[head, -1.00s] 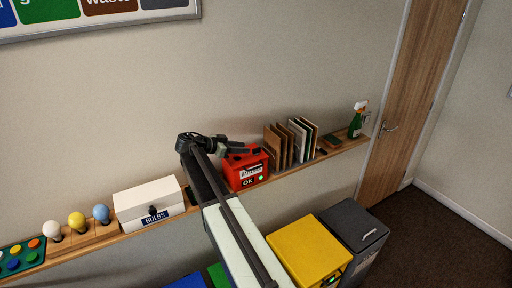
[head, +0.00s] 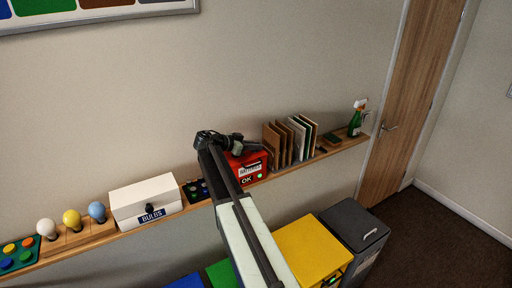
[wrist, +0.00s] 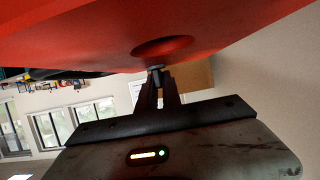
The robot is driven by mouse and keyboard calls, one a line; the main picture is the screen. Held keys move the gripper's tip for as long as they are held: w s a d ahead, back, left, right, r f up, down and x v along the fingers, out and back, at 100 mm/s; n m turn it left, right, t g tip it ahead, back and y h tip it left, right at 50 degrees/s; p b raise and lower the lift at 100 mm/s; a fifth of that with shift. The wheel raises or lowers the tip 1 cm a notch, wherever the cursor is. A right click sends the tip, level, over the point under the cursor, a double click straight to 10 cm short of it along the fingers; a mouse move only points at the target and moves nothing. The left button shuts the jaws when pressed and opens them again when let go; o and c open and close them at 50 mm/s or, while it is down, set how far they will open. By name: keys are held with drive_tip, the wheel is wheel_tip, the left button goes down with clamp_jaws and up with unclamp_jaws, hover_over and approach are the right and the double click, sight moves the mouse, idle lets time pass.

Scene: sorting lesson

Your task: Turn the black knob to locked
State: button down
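A black knob (head: 150,208) is on the front of the white box marked BULBS (head: 128,199), which stands on the wooden shelf. How the knob is turned is too small to read. My gripper (head: 262,147) is well to the right of it, over the red box (head: 254,178); its tips are hard to make out in the head view. In the wrist view my fingers (wrist: 156,76) are close together just below a large red surface (wrist: 90,38) with a round dark recess. I cannot tell whether anything is between them.
A dark panel (head: 194,191) lies between the white and red boxes. Three bulbs (head: 72,219) stand left of the white box. Upright books (head: 297,142) and a green spray bottle (head: 356,120) stand right of the red box. Yellow (head: 310,250) and grey (head: 353,228) bins are below.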

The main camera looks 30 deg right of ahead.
drive_tip(key=shift+s+n+t, duration=0.15)
drive_tip(key=shift+n+t, duration=0.15)
drive_tip(key=shift+t, duration=0.1)
drive_tip(key=shift+s+n+t, duration=0.1)
drive_tip(key=shift+n+t, duration=0.5)
drive_tip(key=shift+t, duration=0.1)
drive_tip(key=n+t, duration=0.3)
drive_tip(key=t, duration=0.1)
drive_tip(key=shift+y, duration=0.4)
drive_tip(key=n+t+y, duration=0.2)
drive_tip(key=n+t, duration=0.1)
drive_tip(key=n, duration=0.1)
drive_tip(key=shift+t, duration=0.3)
drive_tip(key=n+t+y, duration=0.2)
drive_tip(key=n+y, duration=0.1)
drive_tip(key=y, duration=0.1)
drive_tip(key=shift+d+r+n+t, duration=0.1)
drive_tip(key=shift+d+n+t, duration=0.05)
drive_tip(key=shift+n+t, duration=0.25)
drive_tip(key=n+y, duration=0.2)
drive_tip(key=n+t+y, duration=0.1)
drive_tip(key=n+y, duration=0.1)
drive_tip(key=shift+w+t+y, duration=0.2)
drive_tip(key=shift+t+y, duration=0.1)
drive_tip(key=shift+y, duration=0.1)
drive_tip(key=shift+n+y, duration=0.5)
drive_tip(key=shift+n, duration=0.2)
drive_tip(key=shift+a, duration=0.25)
